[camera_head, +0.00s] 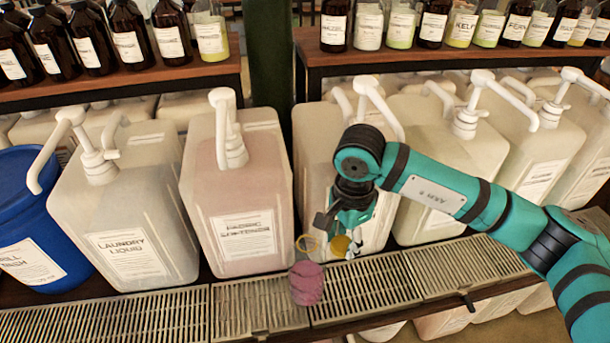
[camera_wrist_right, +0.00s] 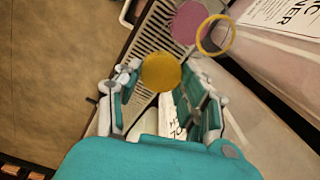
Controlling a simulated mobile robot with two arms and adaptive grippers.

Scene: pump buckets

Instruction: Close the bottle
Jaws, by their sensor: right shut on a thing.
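The bottle shows in the head view as a pink, rounded body (camera_head: 306,283) on the grated ledge, with a yellow ring at its mouth (camera_head: 308,245). Its clear upper wall is hard to make out. In the wrist view the pink contents (camera_wrist_right: 186,22) and the yellow ring (camera_wrist_right: 216,35) lie beyond the fingers. My right gripper (camera_head: 340,232) is shut on a round yellow lid (camera_head: 339,245), just right of the bottle mouth and apart from it. The lid also shows between the fingers in the wrist view (camera_wrist_right: 161,71). My left gripper is not in view.
Large pump canisters, including fabric softener (camera_head: 237,185) and laundry liquid (camera_head: 125,215), stand close behind the ledge. A blue drum (camera_head: 30,235) is at the left. Shelves of small bottles are above. The grating (camera_head: 365,290) right of the bottle is clear.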

